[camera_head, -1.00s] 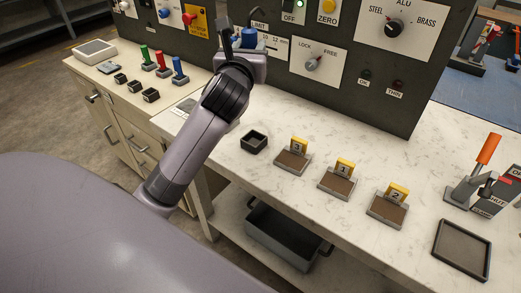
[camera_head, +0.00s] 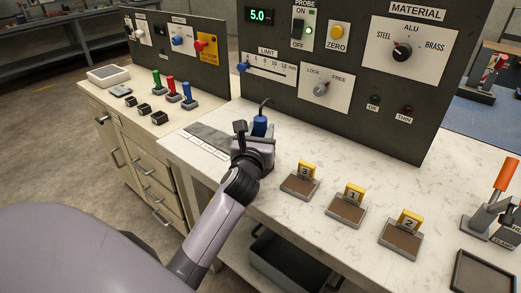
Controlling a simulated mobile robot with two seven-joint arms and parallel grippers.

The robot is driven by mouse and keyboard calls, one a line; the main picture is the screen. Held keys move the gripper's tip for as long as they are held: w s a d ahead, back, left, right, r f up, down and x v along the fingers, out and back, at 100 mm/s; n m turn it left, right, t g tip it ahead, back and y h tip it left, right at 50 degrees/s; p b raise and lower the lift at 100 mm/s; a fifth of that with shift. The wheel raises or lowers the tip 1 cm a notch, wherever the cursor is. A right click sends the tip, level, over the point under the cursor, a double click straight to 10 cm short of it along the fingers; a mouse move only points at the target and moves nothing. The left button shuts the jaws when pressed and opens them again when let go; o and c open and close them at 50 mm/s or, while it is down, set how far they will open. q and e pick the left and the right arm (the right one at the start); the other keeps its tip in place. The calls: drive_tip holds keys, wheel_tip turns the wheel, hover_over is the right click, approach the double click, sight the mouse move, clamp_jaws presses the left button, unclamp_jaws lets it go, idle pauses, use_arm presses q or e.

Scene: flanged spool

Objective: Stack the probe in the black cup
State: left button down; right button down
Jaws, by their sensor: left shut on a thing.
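The black cup is not visible now; the gripper and wrist cover the bench area left of the pad marked 3. I cannot tell whether the probe touches the cup. My right gripper is not in view.
Three brown pads with yellow tags, 3 (camera_head: 300,186), 1 (camera_head: 347,210) and 2 (camera_head: 401,240), sit to the right. A grey tray (camera_head: 484,275) and an orange-handled clamp (camera_head: 506,172) are further right. The dark control panel (camera_head: 350,120) stands behind.

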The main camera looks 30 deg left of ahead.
use_arm(q)
drive_tip(key=shift+f+b, duration=0.65)
drive_tip(key=shift+f, duration=1.45)
drive_tip(key=shift+f, duration=0.1)
drive_tip(key=shift+f, duration=0.3)
drive_tip(key=c, duration=0.6)
unclamp_jaws()
drive_tip(key=shift+c, duration=0.2)
